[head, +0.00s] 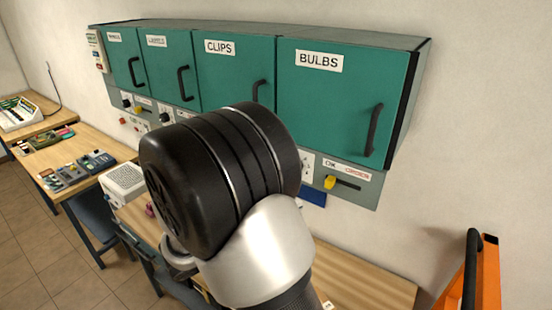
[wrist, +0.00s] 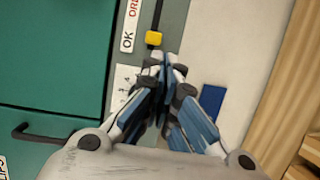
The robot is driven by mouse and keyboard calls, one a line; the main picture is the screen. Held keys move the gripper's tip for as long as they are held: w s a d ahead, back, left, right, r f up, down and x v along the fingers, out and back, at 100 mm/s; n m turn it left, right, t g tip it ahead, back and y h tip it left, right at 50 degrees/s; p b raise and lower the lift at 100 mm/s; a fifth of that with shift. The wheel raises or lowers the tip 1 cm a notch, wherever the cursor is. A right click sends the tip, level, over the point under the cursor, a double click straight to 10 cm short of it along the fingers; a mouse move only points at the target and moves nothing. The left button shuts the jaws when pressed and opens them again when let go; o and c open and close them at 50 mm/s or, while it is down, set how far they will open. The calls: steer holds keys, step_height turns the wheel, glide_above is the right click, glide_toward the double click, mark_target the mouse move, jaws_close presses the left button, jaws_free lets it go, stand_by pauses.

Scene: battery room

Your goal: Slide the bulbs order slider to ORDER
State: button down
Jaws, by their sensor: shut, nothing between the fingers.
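The yellow bulbs order slider (head: 329,182) sits at the left, OK end of its dark slot, under the BULBS door (head: 335,105). The label above it reads OK and ORDER. In the wrist view the yellow knob (wrist: 154,39) is beside the OK end of the label (wrist: 129,32), and the slot runs up from it toward ORDER. My gripper (wrist: 165,60) is shut and empty, its tips just below the knob, on the side away from ORDER. I cannot tell whether they touch it. In the head view my arm hides the gripper.
The BULBS door handle (head: 373,130) sticks out above the slider panel. A blue piece (wrist: 212,103) is at the panel's lower edge. A wooden bench (head: 365,280) lies below, and an orange frame (head: 488,275) stands at the right. The wall right of the cabinet is bare.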

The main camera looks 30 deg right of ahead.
mark_target(330, 182)
steer(key=shift+w+a+r+n+t+h, duration=0.2)
steer(key=shift+w+t, duration=0.2)
steer(key=shift+w, duration=0.15)
steer(key=shift+w+a+r+n+t+h, duration=0.1)
steer(key=shift+w+a+r+t, duration=0.1)
steer(key=shift+w+t, duration=0.25)
steer(key=shift+d+p, duration=0.15)
steer(key=shift+p, duration=0.15)
steer(key=d, duration=0.3)
steer(key=w+d+p, duration=0.1)
steer(key=d, duration=0.2)
steer(key=d+p, duration=0.1)
steer(key=d, duration=0.2)
steer(key=shift+w+d, duration=0.25)
steer(key=shift+d, duration=0.15)
steer(key=s+b, duration=0.1)
steer(key=s+d+b, duration=0.1)
steer(key=s, duration=0.1)
steer(key=s+d+b, duration=0.1)
steer(key=s+b, duration=0.1)
steer(key=shift+f, duration=0.25)
steer(key=shift+s+d+r, duration=0.1)
steer(key=shift+s+r, duration=0.05)
steer(key=shift+s, duration=0.25)
steer(key=shift+w, duration=0.1)
